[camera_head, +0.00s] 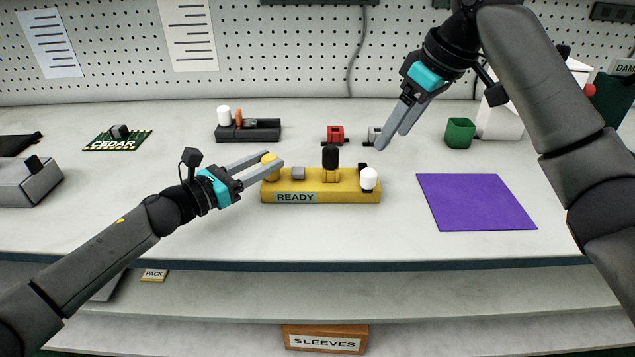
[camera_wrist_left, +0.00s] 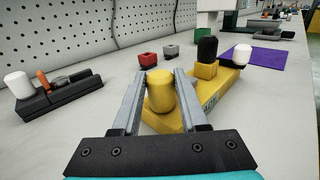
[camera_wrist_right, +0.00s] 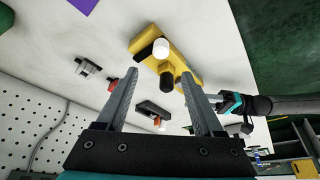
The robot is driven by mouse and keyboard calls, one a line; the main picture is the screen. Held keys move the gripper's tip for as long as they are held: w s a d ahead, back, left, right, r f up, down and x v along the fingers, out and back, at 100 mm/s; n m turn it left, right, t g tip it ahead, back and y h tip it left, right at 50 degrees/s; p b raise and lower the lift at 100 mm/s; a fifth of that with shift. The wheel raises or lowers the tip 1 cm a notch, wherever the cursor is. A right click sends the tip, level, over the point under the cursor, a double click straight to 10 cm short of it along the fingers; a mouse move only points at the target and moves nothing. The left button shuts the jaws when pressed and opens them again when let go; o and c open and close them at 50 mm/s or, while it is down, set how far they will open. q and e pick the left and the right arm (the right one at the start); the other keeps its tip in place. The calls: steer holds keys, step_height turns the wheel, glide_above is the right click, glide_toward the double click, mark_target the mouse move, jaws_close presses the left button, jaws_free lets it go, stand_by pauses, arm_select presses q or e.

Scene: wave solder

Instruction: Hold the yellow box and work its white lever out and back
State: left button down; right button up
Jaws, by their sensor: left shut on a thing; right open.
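The yellow box (camera_head: 330,190) lies on the bench with a READY label on its front. My left gripper (camera_head: 272,165) is shut on the yellow knob (camera_wrist_left: 160,90) at the box's left end. The white lever's rounded head (camera_head: 369,179) stands at the box's right end; it also shows in the right wrist view (camera_wrist_right: 161,48). A black-capped post (camera_head: 331,158) rises from the middle of the box, with a small grey block (camera_head: 298,173) to its left. My right gripper (camera_head: 396,139) is open and empty, above and behind the box's right end, apart from the lever.
A purple mat (camera_head: 477,202) lies right of the box. A green cup (camera_head: 459,133), a red block (camera_head: 335,135) and a small grey piece (camera_head: 374,135) stand behind. A black fixture (camera_head: 250,131) sits back left. The bench in front of the box is clear.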

mark_target(376, 171)
steer(key=x, duration=1.1)
steer(key=shift+a+f, duration=0.2)
jaws_close()
steer(key=shift+d, duration=0.1)
stand_by(0.4)
steer(key=shift+d+n+g+y, duration=0.3)
steer(key=shift+d+n, duration=0.25)
steer(key=shift+n, duration=0.35)
steer(key=n, duration=0.1)
steer(key=d+n+g, duration=0.1)
steer(key=n, duration=0.1)
steer(key=shift+w+d+y, duration=0.3)
steer(key=shift+w+d+r+n+g, duration=0.1)
steer(key=shift+w+d+n+g, duration=0.25)
steer(key=shift+n, duration=0.45)
steer(key=shift+w+d+f+n+g, duration=0.1)
steer(key=shift+w+d+n+g, duration=0.15)
steer(key=shift+d+n, duration=0.4)
steer(key=shift+w+d+r+n+g, duration=0.1)
steer(key=shift+w+d+n+g, duration=0.15)
steer(key=shift+n, duration=0.7)
